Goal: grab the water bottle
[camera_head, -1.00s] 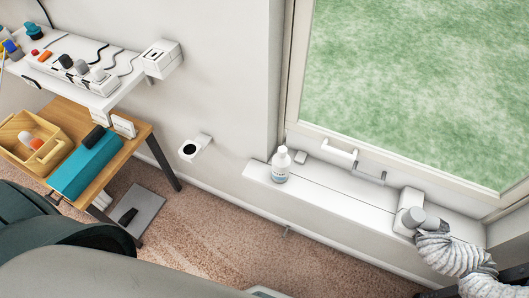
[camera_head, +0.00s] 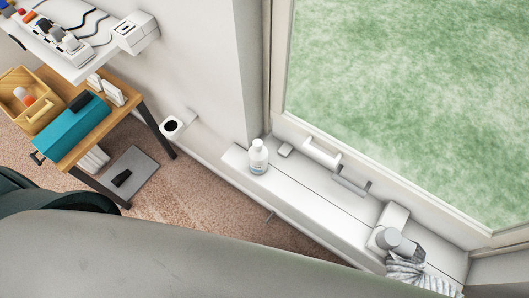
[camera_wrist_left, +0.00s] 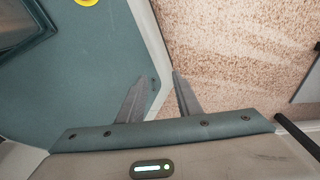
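The water bottle (camera_head: 259,157) is white with a pale label and stands upright on the left end of the white window ledge (camera_head: 300,197) in the head view. No gripper is near it in that view. My left gripper (camera_wrist_left: 160,77) shows only in the left wrist view. Its two grey fingers are apart with nothing between them, above the carpet and a teal surface. The bottle is not in the wrist view. My right gripper is in neither view.
A wooden table (camera_head: 63,143) with a teal box (camera_head: 72,128) stands left. Carpet (camera_head: 205,200) lies between.

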